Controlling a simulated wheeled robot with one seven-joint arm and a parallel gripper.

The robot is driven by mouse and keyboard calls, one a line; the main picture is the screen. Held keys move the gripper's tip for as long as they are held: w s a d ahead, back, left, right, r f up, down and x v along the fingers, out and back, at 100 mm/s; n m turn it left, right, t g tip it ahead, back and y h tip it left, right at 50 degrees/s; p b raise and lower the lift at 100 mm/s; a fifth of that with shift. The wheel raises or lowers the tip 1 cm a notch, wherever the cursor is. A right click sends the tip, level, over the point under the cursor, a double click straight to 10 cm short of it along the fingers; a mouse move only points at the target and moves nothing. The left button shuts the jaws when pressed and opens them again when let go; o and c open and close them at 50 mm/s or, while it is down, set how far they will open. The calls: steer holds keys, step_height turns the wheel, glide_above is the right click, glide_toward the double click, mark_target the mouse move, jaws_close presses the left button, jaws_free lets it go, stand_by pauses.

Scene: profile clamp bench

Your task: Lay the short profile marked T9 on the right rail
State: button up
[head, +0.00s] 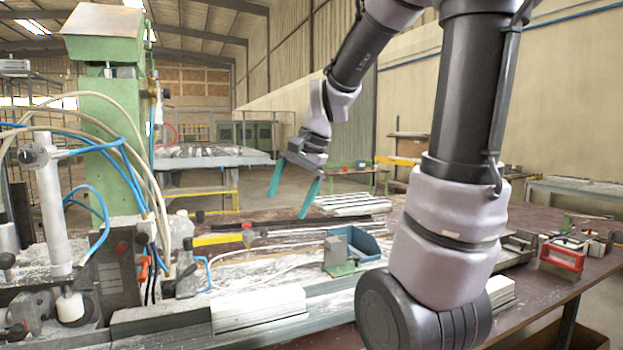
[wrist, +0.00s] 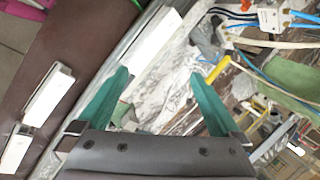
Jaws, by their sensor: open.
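My gripper (head: 286,207) has two teal fingers spread apart with nothing between them. It hangs above the bench in the head view. In the wrist view my gripper (wrist: 158,72) is open over the cluttered bench top. A white profile block (head: 258,308) lies along a grey rail (head: 155,322) at the front of the bench. In the wrist view a white block (wrist: 158,42) lies beside a grey rail (wrist: 115,55), ahead of the fingertips. Two shorter white pieces (wrist: 47,95) (wrist: 15,150) lie on the brown surface at left. No T9 mark is legible.
A green machine (head: 108,120) with hoses stands at left. A blue bin (head: 355,243) and a yellow bar (head: 217,239) are on the bench. Several white profiles (head: 350,205) lie farther back. A red-handled tool (head: 562,256) is at right. My arm hides part of the front bench.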

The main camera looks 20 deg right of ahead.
steer(key=s+d+r+n+t+h, duration=0.1)
steer(key=s+r+n+t, duration=0.2)
steer(key=s+r+n, duration=0.3)
steer(key=s, duration=0.5)
steer(key=shift+t, duration=0.3)
steer(key=shift+w, duration=0.1)
stand_by(0.5)
